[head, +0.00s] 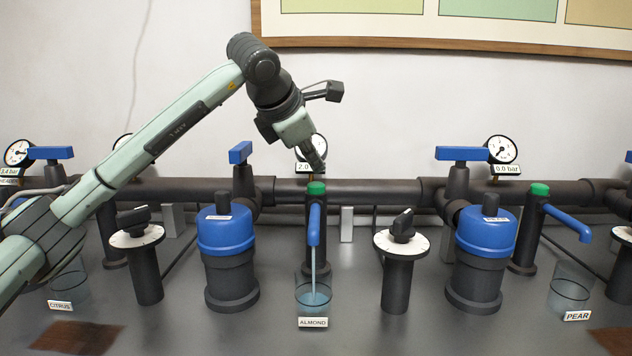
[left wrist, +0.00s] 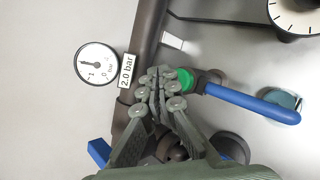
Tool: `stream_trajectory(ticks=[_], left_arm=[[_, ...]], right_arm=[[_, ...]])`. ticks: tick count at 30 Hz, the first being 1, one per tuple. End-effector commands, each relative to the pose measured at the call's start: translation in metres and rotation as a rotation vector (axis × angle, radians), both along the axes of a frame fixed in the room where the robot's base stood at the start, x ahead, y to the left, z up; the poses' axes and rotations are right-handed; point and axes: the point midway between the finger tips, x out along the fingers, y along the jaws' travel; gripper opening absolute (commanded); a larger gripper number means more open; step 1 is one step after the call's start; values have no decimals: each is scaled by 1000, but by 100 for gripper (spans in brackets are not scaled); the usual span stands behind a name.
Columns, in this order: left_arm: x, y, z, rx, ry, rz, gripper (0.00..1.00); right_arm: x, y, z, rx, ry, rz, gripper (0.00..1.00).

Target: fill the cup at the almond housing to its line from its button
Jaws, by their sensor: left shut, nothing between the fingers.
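The ALMOND cup (head: 313,296) is clear and stands under a blue spout (head: 314,225). A thin stream of water runs from the spout into it, and bluish water shows inside; I cannot make out the fill line. The green button (head: 316,188) sits on top of the spout's post. My left gripper (head: 319,166) is shut and empty, its fingertips at or just above the button; contact is not clear. In the left wrist view the shut fingertips (left wrist: 165,88) are beside the green button (left wrist: 185,80). My right gripper is not in view.
A blue-topped housing (head: 226,234) and a dial knob (head: 137,224) stand left of the cup. Another dial (head: 401,240) and housing (head: 482,250) stand to the right. A gauge (left wrist: 98,64) reads about 2.0 bar. CITRUS (head: 68,290) and PEAR (head: 570,290) cups flank the row.

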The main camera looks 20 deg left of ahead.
Motion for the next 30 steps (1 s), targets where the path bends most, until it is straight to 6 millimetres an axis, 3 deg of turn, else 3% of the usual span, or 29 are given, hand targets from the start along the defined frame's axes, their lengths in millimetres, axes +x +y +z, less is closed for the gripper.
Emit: stream_trajectory(ticks=[3,12,30], left_arm=[[0,0,17,0,-1,0,0],[0,0,43,1,1,1,0],[0,0,43,0,0,0,0]], right_arm=[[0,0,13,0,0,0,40],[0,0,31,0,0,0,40],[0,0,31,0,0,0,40]])
